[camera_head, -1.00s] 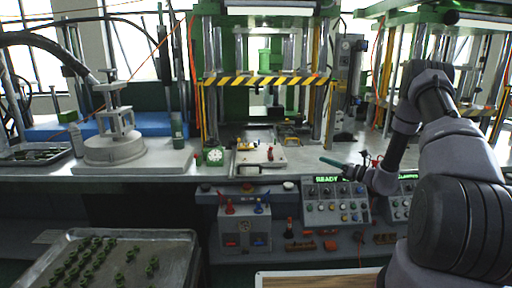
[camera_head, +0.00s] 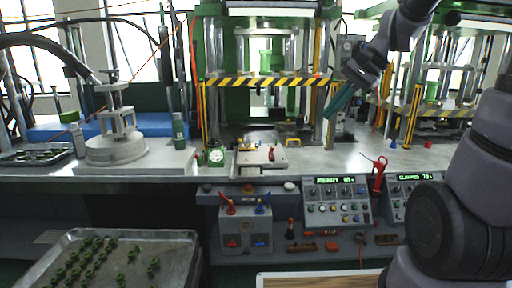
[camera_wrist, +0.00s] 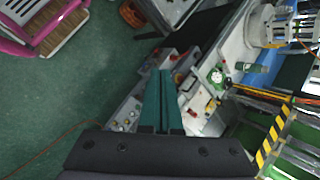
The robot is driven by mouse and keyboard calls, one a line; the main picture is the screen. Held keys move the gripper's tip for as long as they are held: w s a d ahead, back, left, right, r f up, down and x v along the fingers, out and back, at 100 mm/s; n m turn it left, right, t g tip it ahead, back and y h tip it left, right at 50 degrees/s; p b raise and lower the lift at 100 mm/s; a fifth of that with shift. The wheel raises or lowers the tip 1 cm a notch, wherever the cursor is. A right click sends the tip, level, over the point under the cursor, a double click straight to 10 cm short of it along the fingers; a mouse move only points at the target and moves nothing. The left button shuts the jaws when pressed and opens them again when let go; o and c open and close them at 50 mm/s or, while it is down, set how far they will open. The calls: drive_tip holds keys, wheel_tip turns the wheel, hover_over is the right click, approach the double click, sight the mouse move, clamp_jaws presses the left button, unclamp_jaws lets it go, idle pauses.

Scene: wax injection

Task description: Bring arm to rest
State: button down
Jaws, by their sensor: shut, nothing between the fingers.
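My gripper (camera_head: 340,101) is raised at the right of the head view, in front of the press's right column and well above the bench. Its two long green fingers lie together and hold nothing. In the wrist view my gripper (camera_wrist: 163,72) points away from the camera, its fingers side by side over the bench front and the floor. My arm folds up along the right side of the head view.
The press (camera_head: 266,81) with a striped guard stands behind the bench. Control panels (camera_head: 337,201) line the bench front, with a red dispenser (camera_head: 379,174) beside them. A tray (camera_head: 175,244) of green parts is at the lower left. The air around my gripper looks partly open.

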drive_tip(key=s+d+r+n+t+h, duration=0.4)
drive_tip(key=s+d+r+t, duration=0.1)
drive_tip(key=s, duration=0.5)
drive_tip(key=shift+s+d+n+h, duration=0.2)
drive_tip(key=shift+d+n+h, duration=0.1)
drive_tip(key=shift+n, duration=0.1)
idle(3.7)
